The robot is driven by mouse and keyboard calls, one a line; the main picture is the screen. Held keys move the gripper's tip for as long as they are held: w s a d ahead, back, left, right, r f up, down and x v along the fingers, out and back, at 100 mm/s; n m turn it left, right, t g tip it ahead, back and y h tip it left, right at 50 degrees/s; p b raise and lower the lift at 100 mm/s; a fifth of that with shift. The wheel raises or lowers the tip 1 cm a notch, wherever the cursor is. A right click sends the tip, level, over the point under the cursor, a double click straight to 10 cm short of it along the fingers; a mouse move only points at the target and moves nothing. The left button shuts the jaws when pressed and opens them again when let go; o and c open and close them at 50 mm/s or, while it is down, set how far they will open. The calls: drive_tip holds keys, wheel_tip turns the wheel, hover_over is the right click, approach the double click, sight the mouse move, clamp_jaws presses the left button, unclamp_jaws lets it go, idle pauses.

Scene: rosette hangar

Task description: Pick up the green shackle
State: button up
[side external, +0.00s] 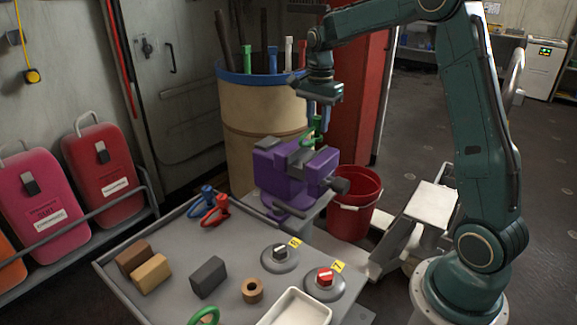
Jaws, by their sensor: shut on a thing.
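The green shackle (309,137) is just above or at the jaws of the purple vise (284,178). I cannot tell whether it touches them. My gripper (318,116) points down over the vise, shut on the upper part of the shackle. The fingers partly cover the shackle.
A grey table (180,240) holds blue (207,193) and red (216,212) shackles, several blocks, a brown ring (253,290), two round-based knobs and a white tray (296,308). A green ring-like thing (204,317) is cut off below. A barrel (262,125) and red bucket (356,200) stand behind.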

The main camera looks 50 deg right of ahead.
drive_tip(key=shift+r, duration=0.15)
drive_tip(key=shift+r, duration=1.9)
drive_tip(key=shift+a, duration=0.15)
